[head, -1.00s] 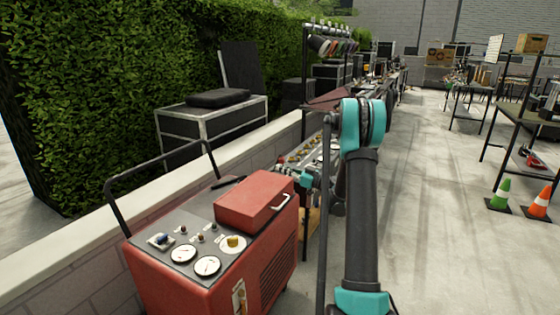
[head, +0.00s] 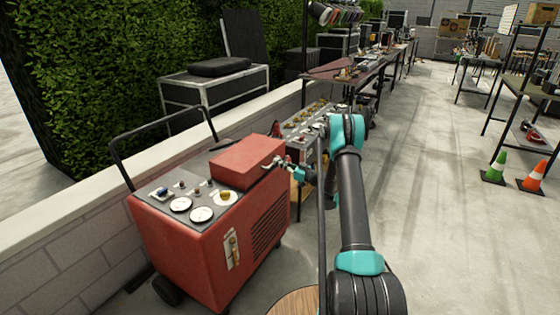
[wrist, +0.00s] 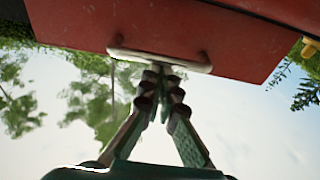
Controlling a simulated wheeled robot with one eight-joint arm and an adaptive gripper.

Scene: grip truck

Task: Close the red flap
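The red flap (head: 248,158) is a box-shaped lid on top of the red machine (head: 240,232), behind and right of the gauges. I cannot tell whether a gap remains under it. Its pale handle (head: 277,161) is on the side facing my gripper. My gripper (head: 287,165) is at that handle, right of the flap. In the wrist view, the flap (wrist: 85,22) fills the top, with the handle (wrist: 160,60) across it. My gripper's fingers (wrist: 162,75) come together, their tips overlapping the handle's middle. A firm hold on the bar is not visible.
A low wall (head: 60,240) runs along the machine's left, with a hedge behind. A cluttered workbench (head: 310,118) stands just beyond the machine. A round wooden top (head: 295,302) is at the bottom. Open floor lies right, with two cones (head: 494,168).

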